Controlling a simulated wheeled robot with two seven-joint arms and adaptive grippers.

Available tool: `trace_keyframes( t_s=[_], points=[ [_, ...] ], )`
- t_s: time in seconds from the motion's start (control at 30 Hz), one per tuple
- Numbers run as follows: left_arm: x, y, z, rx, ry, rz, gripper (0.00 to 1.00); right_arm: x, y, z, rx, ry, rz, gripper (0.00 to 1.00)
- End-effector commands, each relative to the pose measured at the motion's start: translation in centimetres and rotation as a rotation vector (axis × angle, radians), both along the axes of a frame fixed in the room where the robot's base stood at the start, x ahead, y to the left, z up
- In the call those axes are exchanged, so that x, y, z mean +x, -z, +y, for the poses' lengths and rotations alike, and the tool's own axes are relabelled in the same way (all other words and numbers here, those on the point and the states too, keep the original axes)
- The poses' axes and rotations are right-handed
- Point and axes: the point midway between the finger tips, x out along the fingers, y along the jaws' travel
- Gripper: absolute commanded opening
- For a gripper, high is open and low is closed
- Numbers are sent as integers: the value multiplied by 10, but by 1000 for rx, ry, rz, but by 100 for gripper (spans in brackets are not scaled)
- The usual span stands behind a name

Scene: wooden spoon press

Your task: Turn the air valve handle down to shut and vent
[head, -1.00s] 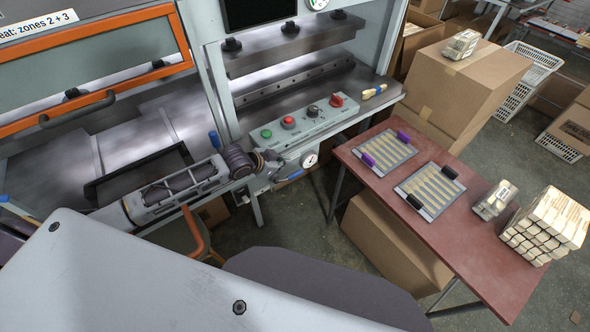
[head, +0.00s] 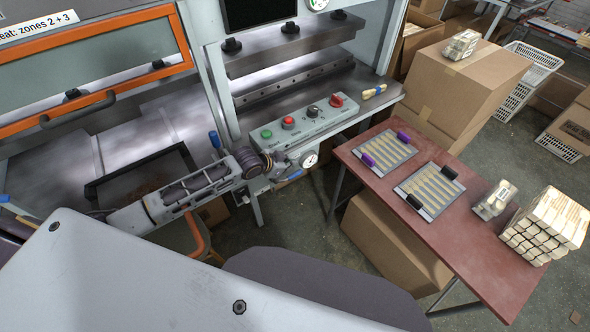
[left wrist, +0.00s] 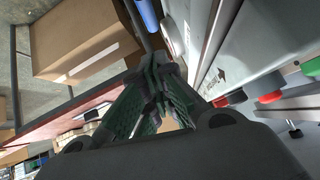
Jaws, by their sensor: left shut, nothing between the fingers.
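The air valve handle (head: 295,175) is a small blue lever below the round white pressure gauge (head: 309,159), at the front of the press's control box. It lies roughly along the box's lower edge, slanting slightly. A blue bar (left wrist: 147,14), which looks like this handle, shows at the top of the left wrist view. My left gripper (head: 279,168) is just left of the handle and gauge, partly hidden by its own wrist. Its green-padded fingers (left wrist: 160,95) are shut and empty. My right gripper is not in view.
The control box (head: 310,122) carries green and red buttons and a red knob close above my gripper. A red table (head: 450,235) with two trays of sticks stands to the right. A cardboard box (head: 385,240) is under it. Open floor lies between press and table.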

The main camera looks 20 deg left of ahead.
Motion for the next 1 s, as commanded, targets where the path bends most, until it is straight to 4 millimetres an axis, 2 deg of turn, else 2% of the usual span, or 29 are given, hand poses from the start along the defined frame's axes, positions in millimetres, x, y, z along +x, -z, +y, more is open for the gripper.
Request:
trace_keyframes(
  t_s=[0.67,1.0],
  points=[
    [37,40,-19,0,0,0,0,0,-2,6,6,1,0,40],
    [40,69,-14,-1,0,2,0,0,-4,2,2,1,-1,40]
  ],
)
